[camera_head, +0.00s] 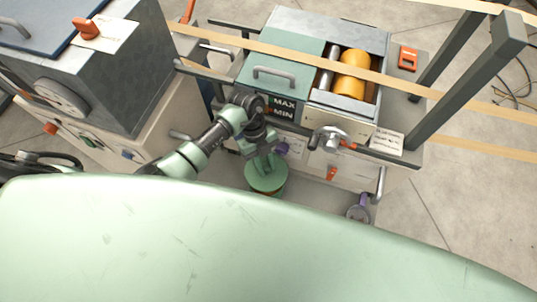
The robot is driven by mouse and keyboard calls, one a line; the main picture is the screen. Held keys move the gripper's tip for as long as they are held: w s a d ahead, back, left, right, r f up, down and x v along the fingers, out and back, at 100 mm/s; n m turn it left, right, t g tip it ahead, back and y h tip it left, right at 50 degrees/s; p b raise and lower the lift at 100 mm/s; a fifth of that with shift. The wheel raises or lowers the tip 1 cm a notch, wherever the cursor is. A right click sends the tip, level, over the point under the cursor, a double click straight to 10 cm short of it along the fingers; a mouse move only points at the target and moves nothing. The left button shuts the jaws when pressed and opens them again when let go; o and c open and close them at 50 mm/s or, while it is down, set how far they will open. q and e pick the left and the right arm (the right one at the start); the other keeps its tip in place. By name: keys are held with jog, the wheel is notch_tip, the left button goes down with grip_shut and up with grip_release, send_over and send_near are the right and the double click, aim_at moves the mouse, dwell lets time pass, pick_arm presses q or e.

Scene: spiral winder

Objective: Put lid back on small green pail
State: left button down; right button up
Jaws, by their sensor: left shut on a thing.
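The small green pail (281,187) stands low in front of the machine, mostly covered from above. A round green disc, which looks like its lid (257,183), lies over its top. Whether the lid is seated or just above the rim cannot be told from here. My left gripper (265,161) points down at the middle of the lid and is shut on it, probably at a handle that the fingers hide.
Behind the pail stands the winder with a green cover (283,65), orange rollers (351,73) and a crank (329,138). A grey cabinet (115,75) stands to the left. A purple-grey object (358,209) is on the right. Dark upright posts (468,85) rise at right.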

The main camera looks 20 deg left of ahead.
pick_arm(q)
jog(key=shift+f+b, duration=2.35)
jog(key=shift+b, duration=0.15)
jog(key=shift+f+b, duration=0.45)
jog(key=shift+f, duration=0.4)
jog(key=shift+r+p, duration=0.15)
jog(key=shift+p, duration=0.3)
jog(key=shift+f, duration=0.25)
jog(key=c, duration=0.6)
grip_release()
jog(key=shift+c, duration=0.2)
